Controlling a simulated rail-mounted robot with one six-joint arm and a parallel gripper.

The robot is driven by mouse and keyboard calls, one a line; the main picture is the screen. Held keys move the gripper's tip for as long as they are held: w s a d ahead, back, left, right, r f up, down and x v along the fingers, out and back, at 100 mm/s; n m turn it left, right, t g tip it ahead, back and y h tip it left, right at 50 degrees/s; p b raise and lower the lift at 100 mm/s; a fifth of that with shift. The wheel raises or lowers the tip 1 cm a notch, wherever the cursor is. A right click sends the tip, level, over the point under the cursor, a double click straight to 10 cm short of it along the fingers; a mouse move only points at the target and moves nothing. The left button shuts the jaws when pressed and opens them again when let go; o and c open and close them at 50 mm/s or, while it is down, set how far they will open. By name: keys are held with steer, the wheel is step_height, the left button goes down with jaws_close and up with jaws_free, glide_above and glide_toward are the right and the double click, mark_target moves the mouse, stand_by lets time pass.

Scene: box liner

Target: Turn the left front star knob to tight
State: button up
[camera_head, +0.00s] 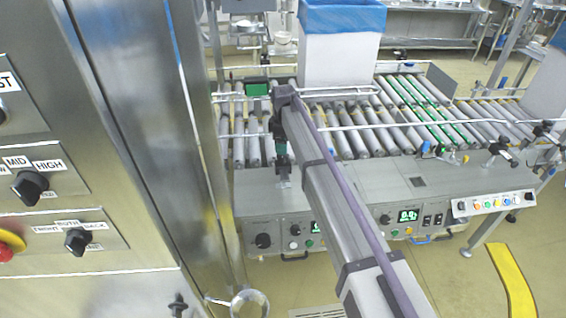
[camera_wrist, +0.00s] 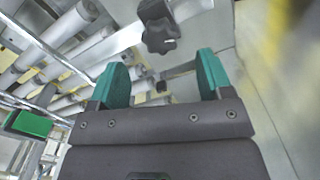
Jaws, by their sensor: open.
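A black star knob (camera_wrist: 160,37) shows near the top middle of the wrist view, just beyond my fingertips. My gripper (camera_wrist: 161,70) is open with its two green-padded fingers apart and nothing held between them. The knob lies ahead of the gap between the fingers and appears apart from both. In the head view my gripper (camera_head: 283,160) hangs at the near side of the roller conveyor (camera_head: 258,180), above its front panel. I cannot make out this knob in the head view, where my arm covers part of the area. Its tightness cannot be told.
A white box (camera_head: 338,60) with a blue liner (camera_head: 342,15) stands on the rollers behind my arm. A guide rail (camera_head: 400,122) runs across the conveyor. Control dials and displays line the front panel (camera_head: 330,205). A steel cabinet (camera_head: 110,150) fills the left side.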

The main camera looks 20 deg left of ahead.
mark_target(283, 159)
step_height(283, 159, down, 6)
steer(key=b, duration=0.3)
steer(key=shift+r+b, duration=0.25)
steer(key=shift+b, duration=0.05)
steer(key=shift+r, duration=0.1)
steer(key=c, duration=0.9)
